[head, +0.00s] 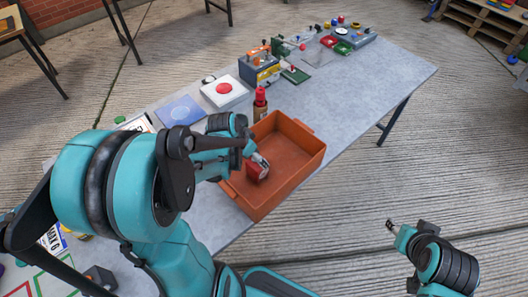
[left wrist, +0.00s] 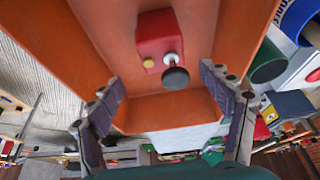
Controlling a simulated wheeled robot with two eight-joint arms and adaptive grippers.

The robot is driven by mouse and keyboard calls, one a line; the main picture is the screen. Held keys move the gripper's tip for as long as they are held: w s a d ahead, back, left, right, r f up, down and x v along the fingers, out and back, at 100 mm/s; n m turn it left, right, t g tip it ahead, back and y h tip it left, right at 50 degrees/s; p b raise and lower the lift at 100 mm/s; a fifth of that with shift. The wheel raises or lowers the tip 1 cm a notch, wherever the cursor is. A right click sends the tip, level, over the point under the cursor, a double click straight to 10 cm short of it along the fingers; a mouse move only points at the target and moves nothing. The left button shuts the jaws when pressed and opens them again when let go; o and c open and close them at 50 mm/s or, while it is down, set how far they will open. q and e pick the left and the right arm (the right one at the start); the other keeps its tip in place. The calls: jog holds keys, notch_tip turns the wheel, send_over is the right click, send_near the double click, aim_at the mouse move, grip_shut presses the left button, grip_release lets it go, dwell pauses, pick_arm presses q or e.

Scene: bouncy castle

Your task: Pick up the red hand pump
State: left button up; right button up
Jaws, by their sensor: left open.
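The red hand pump (head: 254,173) sits inside the orange tray (head: 305,158), towards its left side, partly hidden by my left arm. In the left wrist view the pump is a red block (left wrist: 154,30) with a dark round knob and a small yellow part. My left gripper (head: 261,161) is over the tray close to the pump. In the left wrist view its two fingers (left wrist: 163,92) are spread wide with nothing between them, and the pump lies ahead of them. My right gripper (head: 391,226) is away from the table at lower right, over the floor; its jaw state is unclear.
A brown bottle with a red cap (head: 260,102) stands just behind the tray. A white box with a red disc (head: 224,90), a blue sheet (head: 180,110) and an orange-and-dark device (head: 260,68) are along the table's back. The grey tabletop (head: 350,95) right of the tray is clear.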

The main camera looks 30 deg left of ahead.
aim_at(255, 163)
pick_arm(q)
notch_tip(255, 163, down, 3)
jog(key=shift+w+a+f+b, duration=0.1)
jog(key=shift+a+b, duration=0.05)
jog(key=shift+b, duration=1.05)
jog(key=b+x, duration=0.1)
jog(key=x, duration=0.1)
jog(key=shift+w+a+f, duration=0.1)
jog(key=shift+w+f, duration=0.15)
jog(key=b+x, duration=0.3)
jog(key=x, duration=0.2)
jog(key=shift+w+f, duration=0.15)
jog(key=c, duration=1.7)
